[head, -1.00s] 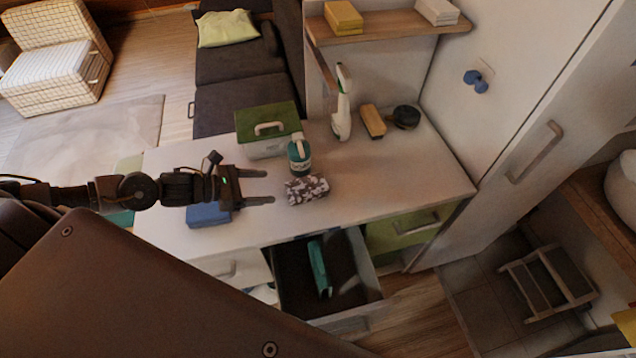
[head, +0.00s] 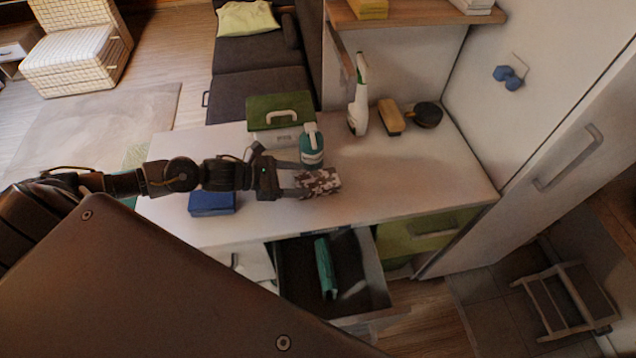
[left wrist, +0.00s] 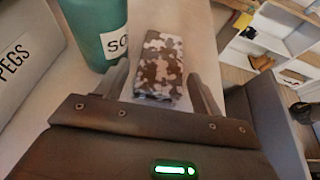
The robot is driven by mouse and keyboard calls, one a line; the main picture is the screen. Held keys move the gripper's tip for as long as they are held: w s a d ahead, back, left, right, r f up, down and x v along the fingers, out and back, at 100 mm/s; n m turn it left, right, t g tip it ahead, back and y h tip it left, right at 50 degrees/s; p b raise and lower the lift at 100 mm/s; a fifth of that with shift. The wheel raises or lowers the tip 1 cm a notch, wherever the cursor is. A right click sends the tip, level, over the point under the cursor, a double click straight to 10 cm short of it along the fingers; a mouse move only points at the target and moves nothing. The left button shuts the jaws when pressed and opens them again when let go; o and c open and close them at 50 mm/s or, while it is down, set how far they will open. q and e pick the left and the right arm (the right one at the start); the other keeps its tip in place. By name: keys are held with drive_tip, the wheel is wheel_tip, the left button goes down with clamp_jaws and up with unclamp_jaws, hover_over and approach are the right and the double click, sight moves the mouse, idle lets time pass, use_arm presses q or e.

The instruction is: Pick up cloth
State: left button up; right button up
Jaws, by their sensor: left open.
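The cloth (head: 321,181) is a folded brown, grey and white patterned bundle on the white counter. It also shows in the left wrist view (left wrist: 160,66), ahead of and partly between my fingers. My left gripper (head: 302,180) is open, with one finger on either side of the cloth's near end. I cannot tell whether the fingers touch it. My right gripper is not in view.
A teal soap bottle (head: 311,150) stands close behind the cloth. A green-lidded box (head: 279,110) is behind it. A blue folded item (head: 212,203) lies near the front edge. An open drawer (head: 372,283) juts out below. The counter right of the cloth is clear.

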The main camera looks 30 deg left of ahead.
sight(310, 181)
use_arm(q)
drive_tip(key=shift+w+d+f, duration=0.1)
drive_tip(key=shift+d+f, duration=0.05)
drive_tip(key=shift+d, duration=0.2)
drive_tip(key=x, duration=0.4)
drive_tip(key=shift+w+d+f, duration=0.1)
drive_tip(key=shift+f, duration=0.1)
drive_tip(key=c, duration=0.7)
drive_tip(key=shift+r, duration=0.1)
